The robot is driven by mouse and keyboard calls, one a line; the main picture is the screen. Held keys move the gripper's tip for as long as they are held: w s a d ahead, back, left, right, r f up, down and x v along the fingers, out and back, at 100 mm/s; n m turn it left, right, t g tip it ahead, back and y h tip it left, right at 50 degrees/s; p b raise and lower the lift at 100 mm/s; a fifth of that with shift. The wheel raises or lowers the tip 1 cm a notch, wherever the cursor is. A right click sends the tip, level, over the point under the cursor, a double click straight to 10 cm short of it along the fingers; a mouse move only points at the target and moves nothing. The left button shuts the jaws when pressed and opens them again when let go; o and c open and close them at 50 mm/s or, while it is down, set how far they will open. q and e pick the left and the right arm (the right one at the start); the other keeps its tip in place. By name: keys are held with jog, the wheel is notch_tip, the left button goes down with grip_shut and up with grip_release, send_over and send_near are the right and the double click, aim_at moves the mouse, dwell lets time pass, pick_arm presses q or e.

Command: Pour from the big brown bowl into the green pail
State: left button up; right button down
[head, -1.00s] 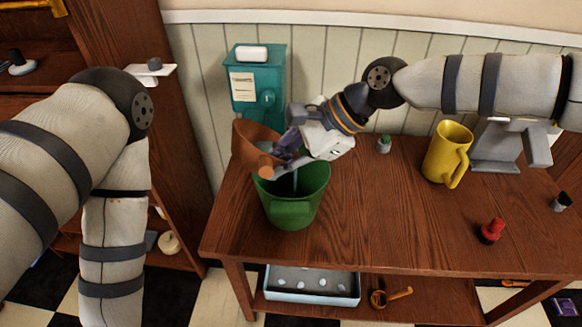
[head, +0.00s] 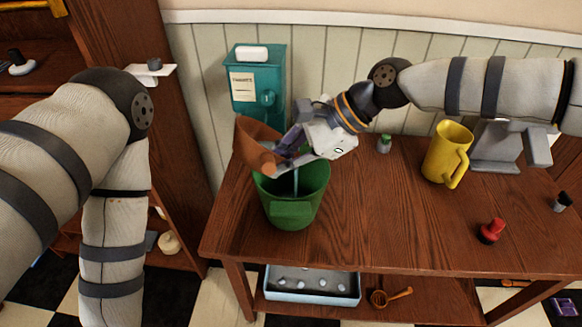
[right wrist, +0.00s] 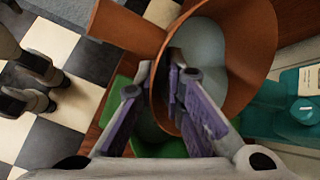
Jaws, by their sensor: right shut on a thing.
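The big brown bowl (head: 256,143) is steeply tilted above the green pail (head: 291,213), which stands upright on the wooden table. My right gripper (right wrist: 177,95) is shut on the bowl's wall, with purple finger pads on either side of it. It also shows in the head view (head: 292,147). Pale liquid (right wrist: 200,60) shows inside the bowl in the right wrist view. A thin pale stream runs down into the pail's mouth in the head view. The pail's inside is partly hidden by the bowl and gripper. My left arm hangs at the left; its gripper is out of sight.
A teal dispenser box (head: 258,85) stands behind the pail. A small green-topped jar (head: 384,143), a yellow mug (head: 447,153) and a red-topped item (head: 491,231) are to the right. A light blue tray (head: 312,285) sits below. The table's front middle is clear.

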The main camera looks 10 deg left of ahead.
jog(key=shift+w+d+r+m+g+y, duration=0.2)
jog(key=shift+d+r+g+y, duration=0.15)
jog(key=shift+y, duration=0.3)
jog(key=shift+w+d+r+m+g+y, duration=0.25)
jog(key=shift+r+g+y, duration=0.2)
jog(key=shift+y, duration=0.25)
jog(key=shift+w+d+r+m+g+y, duration=0.2)
jog(key=shift+d+r+g+y, duration=0.1)
jog(key=shift+r+y, duration=0.25)
dwell(5.7)
